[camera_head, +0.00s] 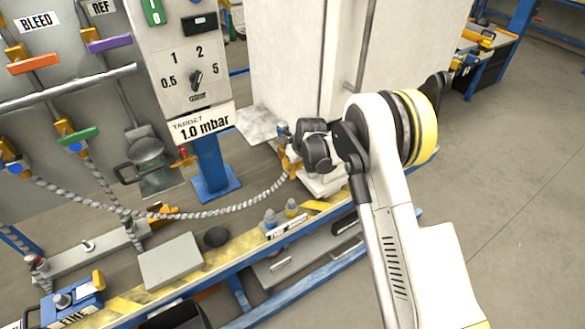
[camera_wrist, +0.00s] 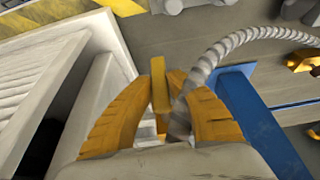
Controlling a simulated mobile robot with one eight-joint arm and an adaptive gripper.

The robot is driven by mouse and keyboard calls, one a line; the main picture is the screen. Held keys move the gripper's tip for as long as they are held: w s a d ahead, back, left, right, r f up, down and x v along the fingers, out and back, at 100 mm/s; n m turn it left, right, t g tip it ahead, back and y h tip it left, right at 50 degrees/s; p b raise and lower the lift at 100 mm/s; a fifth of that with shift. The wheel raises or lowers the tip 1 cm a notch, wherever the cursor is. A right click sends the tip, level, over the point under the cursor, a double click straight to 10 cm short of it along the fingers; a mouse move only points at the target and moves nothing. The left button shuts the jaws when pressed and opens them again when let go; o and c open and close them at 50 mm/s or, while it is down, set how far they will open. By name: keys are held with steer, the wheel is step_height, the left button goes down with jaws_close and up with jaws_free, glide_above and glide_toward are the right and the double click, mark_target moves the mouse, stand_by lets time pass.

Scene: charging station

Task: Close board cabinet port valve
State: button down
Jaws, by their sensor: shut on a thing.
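My gripper (camera_head: 288,162) is beside the white cabinet (camera_head: 292,62), at the end of the grey braided hose (camera_head: 215,213). In the wrist view, my gripper's two orange-yellow fingers (camera_wrist: 166,85) close on a thin, flat yellow lever (camera_wrist: 158,92), which looks like the valve handle. The hose (camera_wrist: 205,68) comes up right beside the lever, between the fingers. The valve body is hidden by my fingers and wrist. On the grey board (camera_head: 75,100) at left are valves with an orange handle (camera_head: 33,64), a purple handle (camera_head: 109,43) and a green handle (camera_head: 78,137).
The panel with a dial (camera_head: 196,79) and the "1.0 mbar" sign (camera_head: 205,122) stands on a blue post (camera_head: 212,165) left of my gripper. The hose sags across the workbench. A grey box (camera_head: 171,261) and a dark cup (camera_head: 216,237) are near its front edge. Open floor lies right.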

steer(key=shift+s+a+f+g+y, duration=0.1)
steer(key=shift+g+y, duration=0.5)
steer(key=shift+y, duration=0.1)
steer(key=shift+s+a+m+y+b, duration=0.1)
steer(key=shift+a+m+y+b, duration=0.15)
steer(key=shift+y, duration=0.25)
steer(key=c, duration=1.3)
jaws_free()
steer(key=shift+d, duration=0.1)
